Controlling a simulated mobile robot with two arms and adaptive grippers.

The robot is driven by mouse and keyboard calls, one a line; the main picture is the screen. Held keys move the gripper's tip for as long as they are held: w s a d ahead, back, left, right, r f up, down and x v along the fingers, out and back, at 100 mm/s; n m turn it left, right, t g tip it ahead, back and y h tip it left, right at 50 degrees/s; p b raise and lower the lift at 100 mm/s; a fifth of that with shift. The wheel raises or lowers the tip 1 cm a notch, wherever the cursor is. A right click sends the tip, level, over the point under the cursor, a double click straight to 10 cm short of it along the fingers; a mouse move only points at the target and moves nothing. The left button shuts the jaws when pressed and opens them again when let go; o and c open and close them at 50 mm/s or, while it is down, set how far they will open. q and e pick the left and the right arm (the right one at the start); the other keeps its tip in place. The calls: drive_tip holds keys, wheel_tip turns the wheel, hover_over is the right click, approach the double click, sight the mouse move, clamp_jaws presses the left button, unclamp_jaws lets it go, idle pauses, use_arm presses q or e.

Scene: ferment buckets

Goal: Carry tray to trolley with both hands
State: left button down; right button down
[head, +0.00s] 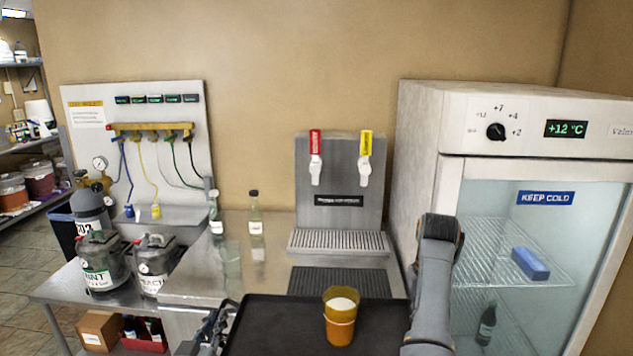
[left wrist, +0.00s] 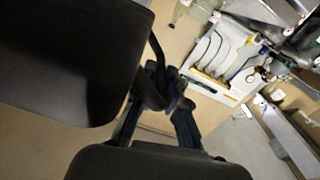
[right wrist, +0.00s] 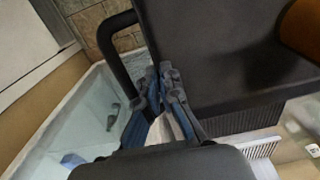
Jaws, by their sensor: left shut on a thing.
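A black tray (head: 272,325) shows at the bottom centre of the head view, with an amber cup (head: 340,328) of pale-topped liquid upright on it. My left gripper (head: 212,335) is shut on the tray's left handle; the left wrist view shows its fingers (left wrist: 160,88) around the dark loop. My right arm comes down at the tray's right side in the head view and hides the hand there. In the right wrist view my right gripper (right wrist: 168,88) has its fingers closed at the tray's right handle (right wrist: 112,52). I see no trolley that I can make out.
A steel counter (head: 205,265) with a two-tap dispenser (head: 340,215) and bottles (head: 255,215) lies behind the tray. A glass-door fridge (head: 545,255) stands close on the right. Kegs (head: 100,262) stand at left; open floor (head: 25,275) shows at far left.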

use_arm(q)
drive_tip(key=shift+s+r, duration=0.35)
drive_tip(key=shift+r, duration=0.55)
drive_tip(key=shift+w+r, duration=0.1)
drive_tip(key=shift+r, duration=0.05)
